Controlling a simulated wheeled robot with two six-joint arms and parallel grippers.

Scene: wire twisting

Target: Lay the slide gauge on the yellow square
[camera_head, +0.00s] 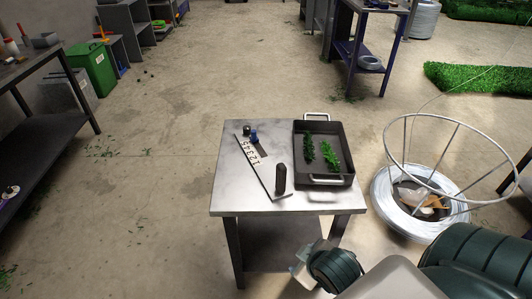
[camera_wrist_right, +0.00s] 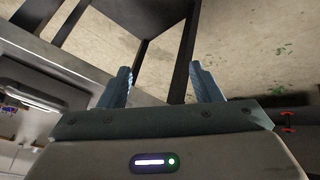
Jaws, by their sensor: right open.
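I see no yellow square in either view. My right gripper (camera_head: 299,262) is low in front of the table's near edge, well apart from the gauge. In the right wrist view its two fingers (camera_wrist_right: 162,86) are spread with nothing between them. My left gripper is not in view.
A dark tray (camera_head: 299,155) with green tufts stands on the right of the metal table (camera_head: 232,197). A wire coil with a round frame (camera_head: 384,190) stands on the floor to the right. The table's front left corner is bare.

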